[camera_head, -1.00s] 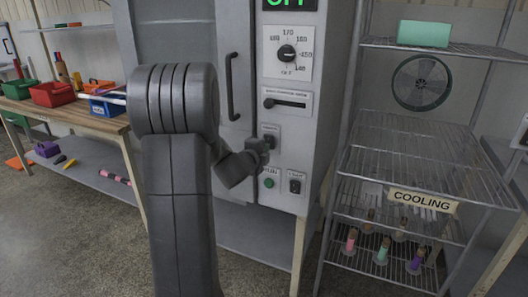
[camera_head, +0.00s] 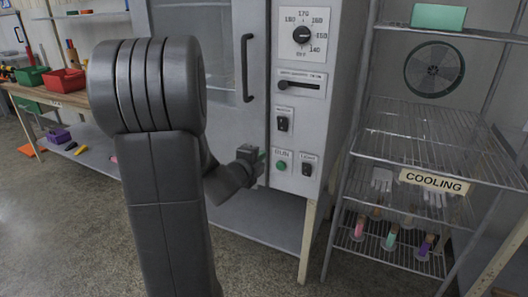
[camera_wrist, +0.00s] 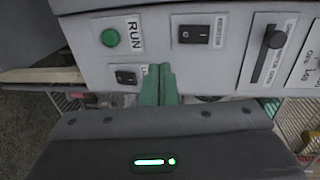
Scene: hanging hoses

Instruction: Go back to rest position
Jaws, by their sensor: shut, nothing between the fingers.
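My gripper (camera_head: 262,163) is in front of the grey oven cabinet, just left of the green RUN button (camera_head: 281,166) in the head view. In the wrist view its two green fingers (camera_wrist: 160,84) are together with nothing between them. They point at the control panel, beside the LIGHT switch (camera_wrist: 126,77) and below the RUN label. The RUN button also shows in the wrist view (camera_wrist: 110,38). I cannot tell whether the fingertips touch the panel. My arm stands in front of the cabinet and hides part of its door.
The oven door handle (camera_head: 247,68) is above my gripper. A wire COOLING rack (camera_head: 425,150) stands close on the right, with coloured pieces on a lower shelf. A wooden workbench (camera_head: 75,98) with a red bin (camera_head: 66,82) is at left. Floor is open at lower left.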

